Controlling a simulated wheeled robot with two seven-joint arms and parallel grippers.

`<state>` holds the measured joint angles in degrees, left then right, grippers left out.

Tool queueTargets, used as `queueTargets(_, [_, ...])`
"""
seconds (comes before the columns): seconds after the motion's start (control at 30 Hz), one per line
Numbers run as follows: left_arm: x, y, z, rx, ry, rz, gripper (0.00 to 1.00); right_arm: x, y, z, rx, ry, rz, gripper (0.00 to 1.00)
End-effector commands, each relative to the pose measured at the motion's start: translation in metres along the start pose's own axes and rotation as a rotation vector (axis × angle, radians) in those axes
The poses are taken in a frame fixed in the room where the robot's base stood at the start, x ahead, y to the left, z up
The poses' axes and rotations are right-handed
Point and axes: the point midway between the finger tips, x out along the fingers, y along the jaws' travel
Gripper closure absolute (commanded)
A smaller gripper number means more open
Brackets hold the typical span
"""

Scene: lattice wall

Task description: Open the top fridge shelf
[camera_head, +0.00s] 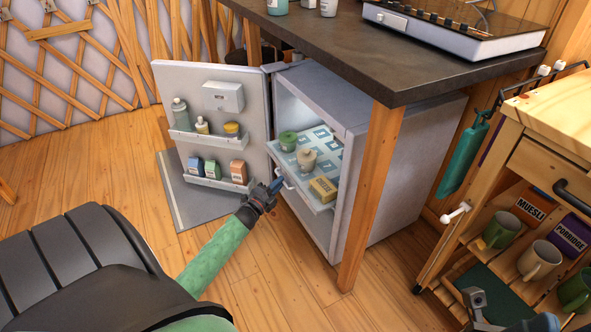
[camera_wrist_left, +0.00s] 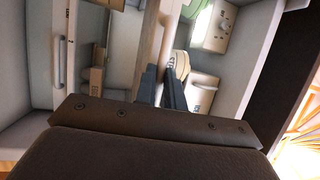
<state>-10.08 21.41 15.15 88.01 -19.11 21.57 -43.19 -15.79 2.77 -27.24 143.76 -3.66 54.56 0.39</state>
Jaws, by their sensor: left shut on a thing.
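My right gripper (camera_head: 510,316) is partly in view at the lower right, cut off by the frame.
The fridge door (camera_head: 210,74) stands open to the left, with bottles and small boxes in its racks. A wooden post (camera_head: 369,185) and dark counter (camera_head: 340,38) flank the fridge. A wooden cart (camera_head: 545,112) with mugs stands at the right. The front floor is clear.

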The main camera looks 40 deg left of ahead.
Motion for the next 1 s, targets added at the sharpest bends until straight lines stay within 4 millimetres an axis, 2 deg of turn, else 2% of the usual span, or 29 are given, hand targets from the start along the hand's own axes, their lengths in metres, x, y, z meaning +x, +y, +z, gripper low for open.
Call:
queueTargets(0.03, [-0.011,-0.004,0.004,-0.001,-0.001,0.003,1.00,0.003,0.002,-0.001,-0.013,-0.009,-0.001,0.64])
queueTargets(0.2, [-0.036,-0.007,0.014,-0.001,-0.001,0.003,1.00,0.002,0.005,-0.003,-0.039,-0.032,-0.010,0.64])
queueTargets(0.4, [-0.053,-0.010,0.021,-0.001,0.000,0.002,1.00,0.001,0.006,-0.004,-0.052,-0.047,-0.031,0.64])
queueTargets(0.9, [-0.059,-0.010,0.024,-0.001,0.000,0.002,1.00,0.003,0.006,-0.004,-0.056,-0.041,-0.027,0.64])
queueTargets(0.93, [-0.059,-0.010,0.024,-0.001,0.000,0.002,0.85,0.003,0.006,-0.004,-0.056,-0.041,-0.027,0.64])
queueTargets(1.0, [-0.058,-0.010,0.024,-0.001,0.000,0.001,0.72,0.003,0.006,-0.004,-0.056,-0.040,-0.026,0.64])
